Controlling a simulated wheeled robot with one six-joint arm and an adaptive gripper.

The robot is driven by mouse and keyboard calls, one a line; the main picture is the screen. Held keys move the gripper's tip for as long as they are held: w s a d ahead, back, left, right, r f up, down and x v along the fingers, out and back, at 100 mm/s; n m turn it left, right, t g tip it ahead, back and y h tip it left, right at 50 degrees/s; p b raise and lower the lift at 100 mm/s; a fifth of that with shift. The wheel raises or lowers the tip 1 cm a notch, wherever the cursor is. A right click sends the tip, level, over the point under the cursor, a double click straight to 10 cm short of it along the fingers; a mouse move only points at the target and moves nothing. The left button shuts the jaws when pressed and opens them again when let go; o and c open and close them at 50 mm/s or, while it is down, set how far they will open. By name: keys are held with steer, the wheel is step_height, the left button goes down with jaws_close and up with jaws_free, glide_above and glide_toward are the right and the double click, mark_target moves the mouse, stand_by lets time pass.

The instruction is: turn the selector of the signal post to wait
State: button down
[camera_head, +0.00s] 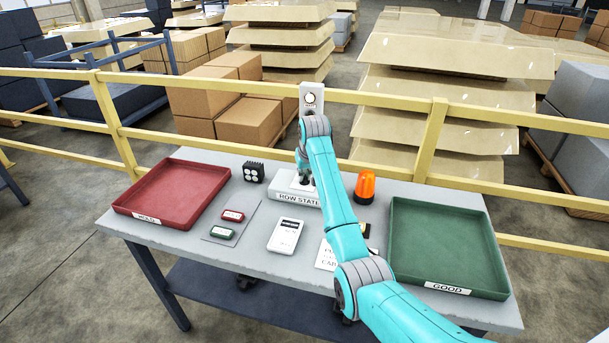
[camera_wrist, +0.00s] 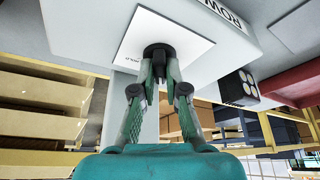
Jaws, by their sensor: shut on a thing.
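The signal post's white base (camera_head: 283,188) stands at the back middle of the table, its front label reading "ROW STATE" as far as it shows. A white upright with a round fitting at its top (camera_head: 311,98) rises behind my arm. In the wrist view the selector (camera_wrist: 158,49) is a round black knob on a white plate (camera_wrist: 190,38). My gripper (camera_wrist: 159,66) is shut on the knob, one finger on each side. In the head view my arm hides most of the selector.
A red tray (camera_head: 170,216) lies left and a green tray (camera_head: 395,265) marked GOOD lies right. An orange beacon (camera_head: 365,187) stands right of the base, a black four-lamp box (camera_head: 253,172) left. A white handheld device (camera_head: 286,235) lies in front. A yellow rail (camera_head: 435,140) runs behind.

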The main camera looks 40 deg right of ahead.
steer(key=shift+n+y, duration=0.5)
steer(key=shift+n, duration=0.7)
steer(key=c, duration=1.2)
jaws_free()
steer(key=v, duration=1.2)
steer(key=shift+d, duration=0.1)
